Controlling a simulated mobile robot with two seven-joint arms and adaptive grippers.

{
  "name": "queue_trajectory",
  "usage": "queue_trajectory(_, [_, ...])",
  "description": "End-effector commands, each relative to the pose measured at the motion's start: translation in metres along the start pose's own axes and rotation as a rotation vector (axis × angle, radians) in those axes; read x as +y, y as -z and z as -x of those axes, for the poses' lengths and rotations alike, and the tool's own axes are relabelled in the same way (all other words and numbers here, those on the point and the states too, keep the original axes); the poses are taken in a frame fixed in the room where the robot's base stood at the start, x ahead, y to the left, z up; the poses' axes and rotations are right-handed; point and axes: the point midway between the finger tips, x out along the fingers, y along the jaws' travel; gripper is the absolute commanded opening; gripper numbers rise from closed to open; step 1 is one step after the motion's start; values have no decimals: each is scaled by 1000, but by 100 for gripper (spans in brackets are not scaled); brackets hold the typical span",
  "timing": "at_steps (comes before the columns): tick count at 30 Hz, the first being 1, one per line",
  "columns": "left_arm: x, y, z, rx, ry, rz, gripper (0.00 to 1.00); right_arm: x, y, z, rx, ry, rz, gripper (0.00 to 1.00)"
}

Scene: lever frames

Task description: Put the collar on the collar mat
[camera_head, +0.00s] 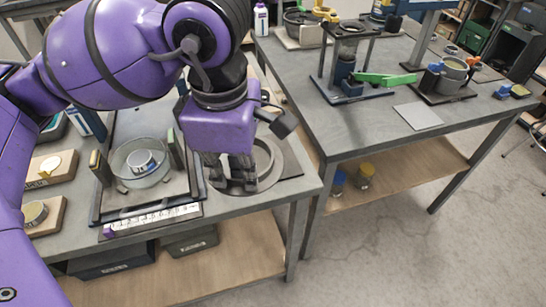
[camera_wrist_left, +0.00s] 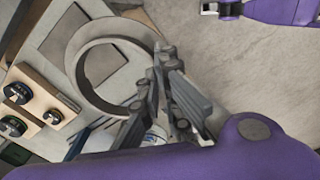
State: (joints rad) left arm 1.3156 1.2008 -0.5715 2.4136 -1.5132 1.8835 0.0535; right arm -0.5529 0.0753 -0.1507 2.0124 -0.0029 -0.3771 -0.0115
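The collar, a wide grey ring (camera_head: 268,158), is at the right end of the near bench, on or just above a flat dark plate (camera_head: 291,168). It shows as a full ring in the left wrist view (camera_wrist_left: 78,62). My left gripper (camera_head: 228,178) points down at the ring's rim and hides part of it. In the left wrist view its fingertips (camera_wrist_left: 163,62) are close together at the rim; whether they grip it is unclear. A bare light grey square mat (camera_head: 418,115) lies on the right bench; I cannot confirm it is the collar mat.
A tray holding a round clear dish (camera_head: 141,162) stands left of the ring. Wooden blocks with round pieces (camera_head: 48,170) are further left. On the right bench, a press-like stand (camera_head: 348,62), a green lever (camera_head: 384,79) and a metal pot (camera_head: 454,70) stand behind the grey square.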

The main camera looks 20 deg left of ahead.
Motion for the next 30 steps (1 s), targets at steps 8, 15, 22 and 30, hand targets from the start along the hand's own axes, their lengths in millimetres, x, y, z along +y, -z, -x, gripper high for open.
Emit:
queue_trajectory(8, [46, -6, -22, 2, 2, 38, 0, -1, 5, 1, 9, 1, -2, 40])
queue_trajectory(15, [98, -14, -56, 0, 3, 35, 0, -1, 10, 3, 16, 2, -5, 40])
queue_trajectory(22, [124, -18, -88, 1, 0, 33, 0, -1, 10, 3, 16, 1, -5, 40])
queue_trajectory(30, [136, -20, -105, 2, 0, 33, 0, -1, 9, 4, 14, 1, -5, 40])
